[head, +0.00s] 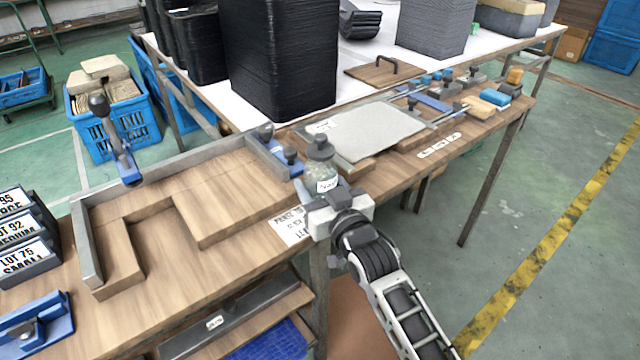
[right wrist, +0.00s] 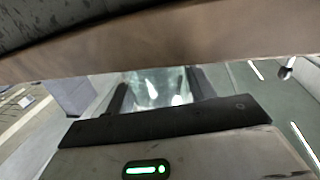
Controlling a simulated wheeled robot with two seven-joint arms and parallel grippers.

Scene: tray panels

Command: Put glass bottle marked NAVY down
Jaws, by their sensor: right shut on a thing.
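The glass bottle (head: 324,174) is clear with a dark grey cap and a white label; the label's text is too small to read surely. It stands upright in my right gripper (head: 335,200), at the front edge of the wooden workbench. My right gripper is shut on it. In the right wrist view the glass (right wrist: 157,88) shows between the two dark fingers (right wrist: 160,92), with a brown edge across the top of the picture. The bottle's lower part is hidden by the gripper in the head view. My left gripper is not in view.
The workbench (head: 150,310) holds a wooden L-shaped fixture (head: 225,205) left of the bottle and a grey plate (head: 375,130) behind it. A printed paper (head: 290,226) lies beside the gripper. Lot-marked boxes (head: 25,240) stand at far left. Black stacks (head: 275,60) stand behind.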

